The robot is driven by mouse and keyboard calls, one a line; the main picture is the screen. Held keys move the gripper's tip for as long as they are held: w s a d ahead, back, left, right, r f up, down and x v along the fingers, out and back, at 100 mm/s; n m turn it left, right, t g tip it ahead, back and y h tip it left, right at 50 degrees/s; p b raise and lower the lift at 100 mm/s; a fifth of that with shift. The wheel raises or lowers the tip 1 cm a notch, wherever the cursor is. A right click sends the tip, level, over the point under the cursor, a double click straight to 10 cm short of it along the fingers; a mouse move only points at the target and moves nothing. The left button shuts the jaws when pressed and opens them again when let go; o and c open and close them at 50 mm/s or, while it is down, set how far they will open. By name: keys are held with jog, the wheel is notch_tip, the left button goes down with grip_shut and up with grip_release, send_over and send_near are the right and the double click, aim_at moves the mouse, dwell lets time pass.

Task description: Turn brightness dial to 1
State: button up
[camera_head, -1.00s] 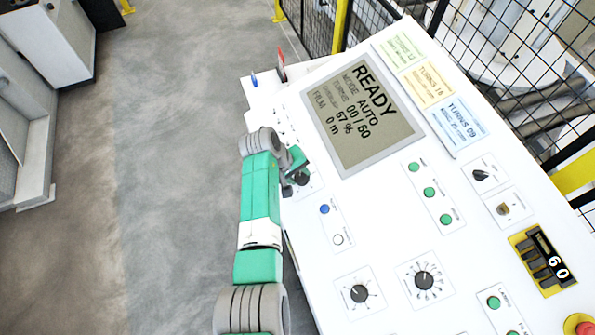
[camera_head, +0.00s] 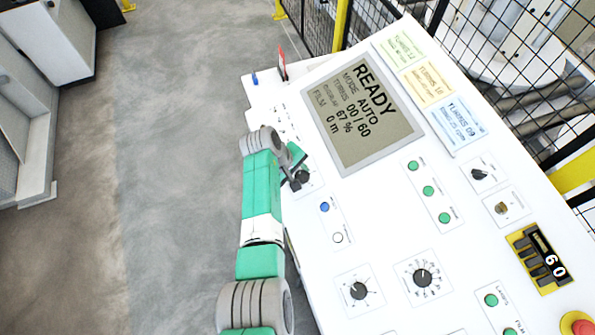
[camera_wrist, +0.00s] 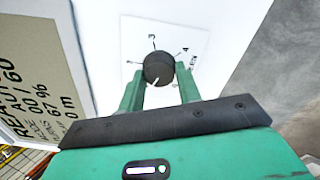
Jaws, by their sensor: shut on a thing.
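A black round dial (camera_wrist: 157,66) with a white pointer line sits on a white panel with small printed marks around it, too small to read surely. The pointer aims down and slightly left in the wrist view. My gripper (camera_wrist: 160,77) has its two green fingers on either side of the dial and is shut on it. In the head view, my gripper (camera_head: 297,175) is at the left edge of the console, below the screen, and the dial (camera_head: 303,177) is partly hidden by it.
The screen (camera_head: 362,115) reads READY, AUTO, 00/60, 67 %, 0 m. Below it are a blue button (camera_head: 324,207), green buttons (camera_head: 428,190) and two more black dials (camera_head: 358,291) (camera_head: 422,278). A red button (camera_head: 582,327) is at bottom right. Open floor lies left.

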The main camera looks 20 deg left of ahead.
jog(key=o, duration=1)
jog(key=shift+c, duration=0.2)
jog(key=shift+r, duration=0.1)
jog(key=v, duration=0.7)
jog(key=shift+r+p, duration=0.3)
jog(key=shift+p, duration=0.1)
jog(key=shift+s+a, duration=0.1)
jog(key=shift+a, duration=0.05)
